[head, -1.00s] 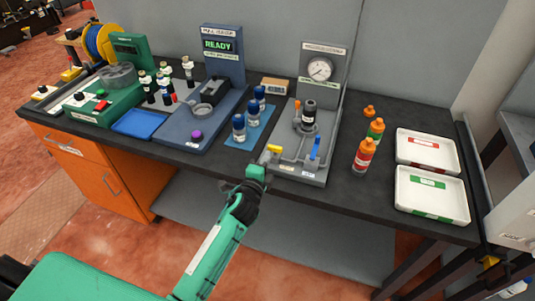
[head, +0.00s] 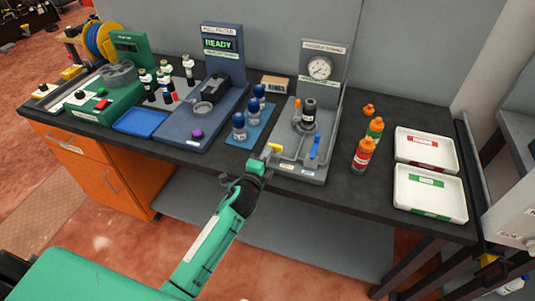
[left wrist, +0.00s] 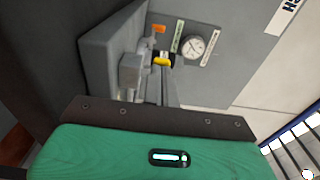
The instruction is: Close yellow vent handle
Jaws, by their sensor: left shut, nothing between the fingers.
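The yellow vent handle (head: 276,147) is at the front left of the grey gauge station (head: 300,172). It also shows in the left wrist view (left wrist: 162,61), just beyond the fingers. My left gripper (head: 264,156) is shut and empty, at the station's front left edge close to the yellow handle. I cannot tell whether the fingertips touch the handle. A blue handle (head: 314,147) stands to the right on the same station. My right gripper is not in view.
A dark-capped container (head: 309,112) sits on the station below a round gauge (head: 319,68). Blue-capped bottles (head: 239,127) stand close on the left. Orange-capped bottles (head: 362,155) and white trays (head: 430,190) stand to the right. Some bare bench lies between.

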